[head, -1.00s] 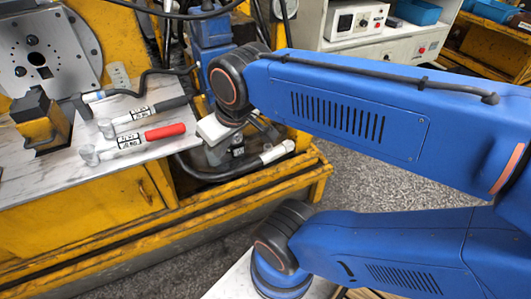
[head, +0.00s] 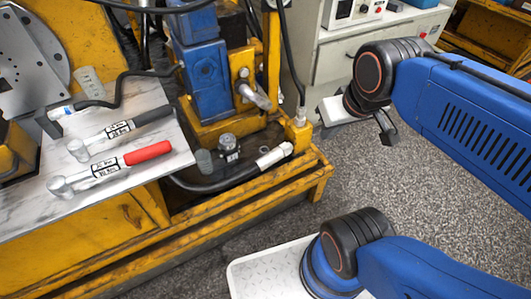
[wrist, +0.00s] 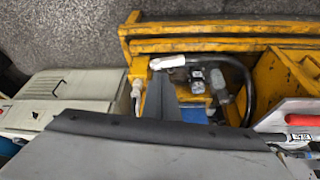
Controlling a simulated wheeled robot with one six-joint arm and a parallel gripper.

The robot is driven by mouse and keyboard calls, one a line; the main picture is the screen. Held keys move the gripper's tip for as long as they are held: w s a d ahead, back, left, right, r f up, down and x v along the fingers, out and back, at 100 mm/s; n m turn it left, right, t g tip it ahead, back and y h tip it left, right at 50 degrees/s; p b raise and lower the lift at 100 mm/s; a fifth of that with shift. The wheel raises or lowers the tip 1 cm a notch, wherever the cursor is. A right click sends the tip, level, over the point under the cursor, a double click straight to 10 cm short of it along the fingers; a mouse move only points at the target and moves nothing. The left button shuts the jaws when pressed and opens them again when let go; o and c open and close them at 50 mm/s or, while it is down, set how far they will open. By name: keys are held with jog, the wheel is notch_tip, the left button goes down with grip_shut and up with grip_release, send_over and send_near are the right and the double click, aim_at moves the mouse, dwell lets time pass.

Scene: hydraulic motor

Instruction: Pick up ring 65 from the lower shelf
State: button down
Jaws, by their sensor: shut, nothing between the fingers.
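I cannot make out ring 65 or the lower shelf in either view. My gripper (head: 386,130) is at the end of the blue arm, in the upper right of the head view. It hangs over the grey floor, between the yellow machine and the pale cabinet. It is shut and empty. In the wrist view its dark fingers (wrist: 176,100) point toward the yellow machine's frame, and its grey body hides the lower part of the picture.
A yellow machine (head: 140,222) with a blue block (head: 203,80) fills the left. Its worktop (head: 150,165) holds a red-handled torque wrench (head: 110,167) and a black-handled torque wrench (head: 120,133). A pale cabinet (head: 350,60) stands behind. Speckled floor (head: 420,200) at right is clear.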

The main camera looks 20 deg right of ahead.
jog(key=c, duration=1.7)
grip_release()
jog(key=shift+w, duration=0.15)
jog(key=o, duration=0.5)
jog(key=shift+w+a, duration=0.1)
jog(key=shift+w, duration=0.3)
jog(key=shift+g, duration=0.6)
jog(key=w, duration=0.4)
jog(key=w+a+f, duration=0.1)
jog(key=w, duration=0.1)
jog(key=shift+w, duration=0.25)
jog(key=m+g, duration=0.1)
jog(key=g, duration=0.3)
send_over(264, 147)
jog(key=s, duration=0.1)
notch_tip(264, 147, down, 18)
jog(key=f, duration=1.6)
jog(key=shift+s+a+f, duration=0.15)
jog(key=shift+s+f, duration=0.05)
